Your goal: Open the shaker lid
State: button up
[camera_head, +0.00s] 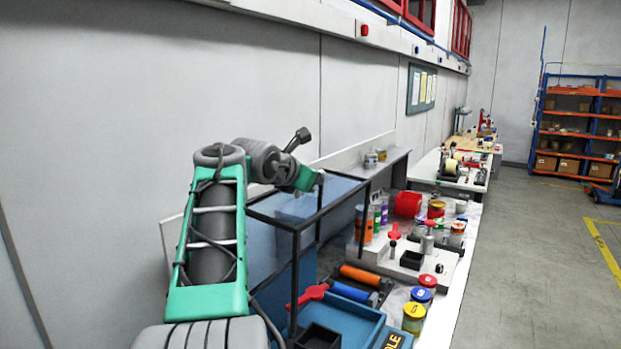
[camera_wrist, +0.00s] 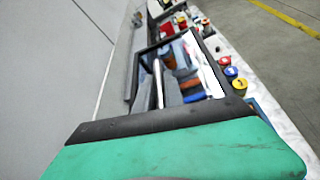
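The shaker appears to be the blue cabinet (camera_head: 258,243) with a black-framed clear lid (camera_head: 302,207), right of my arm. I cannot tell for sure whether this lid is shut; its clear panel looks about level. In the wrist view, a black frame (camera_wrist: 137,103) with a silver rod shows close ahead. My gripper (camera_head: 308,181) is above the lid's far part in the head view. Its fingers are too small to make out, and I cannot tell whether it touches the lid. A green surface fills the bottom of the wrist view.
Orange and blue rollers (camera_head: 352,292), a red-handled tool (camera_head: 308,296) and lidded jars (camera_head: 414,317) are on the bench right of the cabinet. A red bin (camera_head: 407,204) stands farther back. The wall (camera_head: 110,120) is on the left. The floor (camera_head: 530,270) at right is clear.

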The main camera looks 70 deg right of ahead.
aim_at(297, 201)
jog(key=shift+o, duration=0.9)
jog(key=shift+w+d+f, duration=0.1)
jog(key=shift+w+f, duration=0.05)
jog(key=v, duration=0.7)
jog(key=shift+a, duration=0.45)
jog(key=shift+r, duration=0.2)
